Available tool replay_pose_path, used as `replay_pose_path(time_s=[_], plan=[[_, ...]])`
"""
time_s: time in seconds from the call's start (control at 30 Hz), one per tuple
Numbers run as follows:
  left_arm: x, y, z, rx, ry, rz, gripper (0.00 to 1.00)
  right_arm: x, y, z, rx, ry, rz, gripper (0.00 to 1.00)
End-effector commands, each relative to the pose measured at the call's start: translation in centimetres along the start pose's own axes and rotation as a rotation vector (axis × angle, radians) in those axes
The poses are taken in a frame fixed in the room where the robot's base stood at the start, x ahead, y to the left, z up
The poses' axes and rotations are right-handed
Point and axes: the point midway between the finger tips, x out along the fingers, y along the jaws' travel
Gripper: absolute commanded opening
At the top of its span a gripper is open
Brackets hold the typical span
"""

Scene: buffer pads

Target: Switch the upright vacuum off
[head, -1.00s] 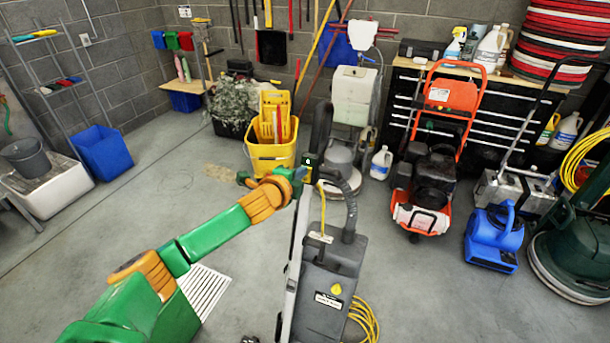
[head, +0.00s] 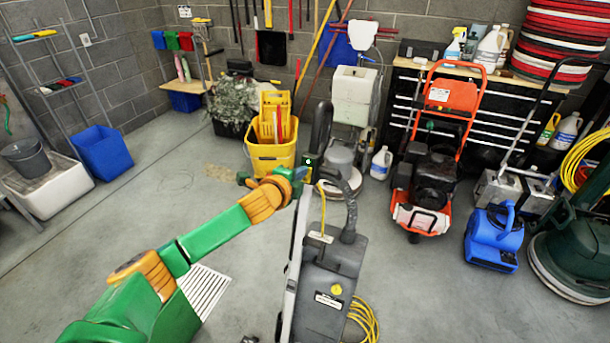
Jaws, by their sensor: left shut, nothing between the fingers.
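The upright vacuum (head: 330,285) stands on the floor at the bottom middle of the head view. Its body is grey, with a black looped handle (head: 322,122) at the top, a ribbed grey hose and a yellow cord. A small green spot shows on the dark part below the handle. My left gripper (head: 304,175) is shut and empty, its tips at the upper stem just below that spot. Whether they touch the vacuum I cannot tell. The switch itself is too small to make out. My right gripper is not in view.
A yellow mop bucket (head: 270,155) stands behind my gripper. An orange pressure washer (head: 432,185) and a blue blower (head: 494,240) stand to the right. A coiled yellow cord (head: 363,318) lies beside the vacuum. The floor at left is mostly clear.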

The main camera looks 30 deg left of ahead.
Motion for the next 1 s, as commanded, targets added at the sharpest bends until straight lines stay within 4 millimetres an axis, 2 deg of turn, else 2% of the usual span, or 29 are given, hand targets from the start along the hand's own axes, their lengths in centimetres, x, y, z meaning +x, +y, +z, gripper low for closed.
replay_pose_path(time_s=[0.77,0.87,1.0], plan=[[1.0,0.0,0.0,-0.002,0.001,0.0,0.0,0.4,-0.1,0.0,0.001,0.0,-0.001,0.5],[0.5,-0.1,0.0,0.0,0.0,0.003,0.0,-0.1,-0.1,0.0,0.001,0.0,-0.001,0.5],[-1.1,-0.3,0.0,0.001,0.0,0.004,0.0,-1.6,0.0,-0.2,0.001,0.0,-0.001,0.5]])
